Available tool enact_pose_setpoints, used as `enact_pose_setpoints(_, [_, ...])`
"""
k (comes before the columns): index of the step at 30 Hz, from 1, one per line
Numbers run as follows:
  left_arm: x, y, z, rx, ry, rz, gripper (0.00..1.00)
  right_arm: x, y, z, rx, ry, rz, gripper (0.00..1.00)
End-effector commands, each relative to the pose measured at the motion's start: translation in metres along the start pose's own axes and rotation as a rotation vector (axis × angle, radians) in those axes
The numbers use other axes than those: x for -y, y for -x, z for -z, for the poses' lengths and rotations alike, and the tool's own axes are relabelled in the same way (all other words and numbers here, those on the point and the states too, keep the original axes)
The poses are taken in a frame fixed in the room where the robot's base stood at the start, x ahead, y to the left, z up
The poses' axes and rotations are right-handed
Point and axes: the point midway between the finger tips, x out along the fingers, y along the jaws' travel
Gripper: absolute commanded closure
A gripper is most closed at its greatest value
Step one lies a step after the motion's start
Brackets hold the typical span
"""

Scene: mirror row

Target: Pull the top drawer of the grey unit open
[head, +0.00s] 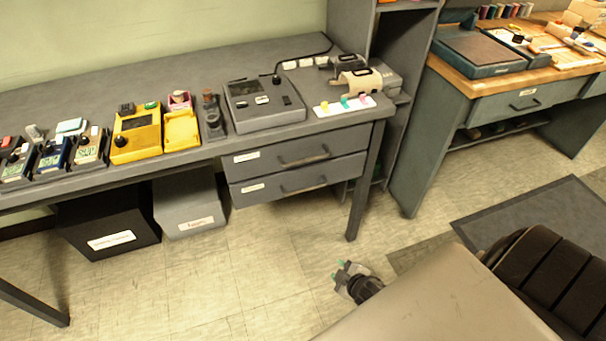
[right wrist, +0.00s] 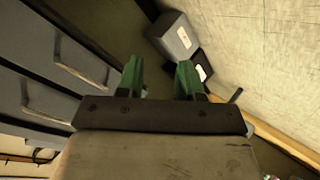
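The grey unit is set under the right end of the grey desk. In the head view its top drawer (head: 260,155), with a white label and a dark bar handle (head: 303,156), looks shut. The lower drawer (head: 258,191) looks shut too. My right gripper (head: 343,269) is low over the floor, in front of and to the right of the drawers, apart from both handles. In the right wrist view its green fingers (right wrist: 160,77) are spread with nothing between them. The drawer fronts and handles show tilted at the left there. My left gripper is out of view.
A black box (head: 105,222) and a grey box (head: 188,203) stand under the desk. A desk leg (head: 361,190) is just right of the drawers. Several devices, including a yellow one (head: 137,136), line the desktop. Tiled floor (head: 285,255) before the drawers is clear.

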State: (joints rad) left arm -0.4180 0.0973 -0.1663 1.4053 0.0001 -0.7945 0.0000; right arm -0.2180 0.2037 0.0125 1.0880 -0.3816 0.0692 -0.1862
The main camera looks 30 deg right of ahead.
Motion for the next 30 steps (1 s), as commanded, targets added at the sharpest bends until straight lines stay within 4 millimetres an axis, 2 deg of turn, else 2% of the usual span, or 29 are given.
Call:
enact_pose_setpoints(1, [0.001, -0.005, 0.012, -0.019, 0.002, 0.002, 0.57, -0.022, -0.02, 0.008, -0.074, 0.073, -0.071, 0.64])
enact_pose_setpoints(5, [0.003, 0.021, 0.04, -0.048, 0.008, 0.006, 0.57, -0.091, -0.033, 0.05, -0.245, 0.285, -0.252, 0.64])
enact_pose_setpoints(6, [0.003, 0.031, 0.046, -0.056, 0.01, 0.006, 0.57, -0.11, -0.033, 0.062, -0.292, 0.352, -0.308, 0.64])
enact_pose_setpoints(9, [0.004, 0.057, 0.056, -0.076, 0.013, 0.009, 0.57, -0.149, -0.025, 0.092, -0.387, 0.516, -0.439, 0.64])
enact_pose_setpoints(12, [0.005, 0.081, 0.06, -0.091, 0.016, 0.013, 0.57, -0.178, -0.013, 0.116, -0.454, 0.658, -0.547, 0.64])
enact_pose_setpoints(16, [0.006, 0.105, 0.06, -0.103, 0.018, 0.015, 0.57, -0.199, 0.003, 0.136, -0.503, 0.785, -0.641, 0.64])
enact_pose_setpoints(21, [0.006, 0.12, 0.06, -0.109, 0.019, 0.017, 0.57, -0.211, 0.01, 0.149, -0.525, 0.851, -0.688, 0.64])
enact_pose_setpoints(25, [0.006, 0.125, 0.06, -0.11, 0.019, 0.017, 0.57, -0.217, 0.002, 0.16, -0.527, 0.855, -0.692, 0.64])
enact_pose_setpoints(30, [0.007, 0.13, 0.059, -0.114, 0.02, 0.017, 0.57, -0.228, -0.019, 0.181, -0.526, 0.852, -0.692, 0.64])
